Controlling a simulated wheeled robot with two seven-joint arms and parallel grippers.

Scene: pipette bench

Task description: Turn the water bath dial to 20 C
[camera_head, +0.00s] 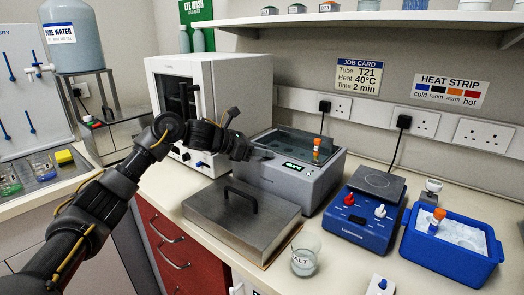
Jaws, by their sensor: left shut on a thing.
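The grey water bath (322,190) stands at the middle of the bench with its top open. A small green-lit display (293,166) shows on its front; its digits are too small to read. A tube with an orange cap (317,144) stands upright at the bath's right side. My left gripper (262,154) is at the left end of the bath's front panel, shut on the dial there. The gripper hides the dial, so its setting cannot be seen. My right gripper is not in view.
A metal lid (215,205) with a black handle lies before the bath. A white oven (235,85) stands behind my left arm. A blue hotplate device (350,222), a glass beaker (305,262) and a blue ice tray (460,265) are to the right. The job card (359,77) reads 40°C.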

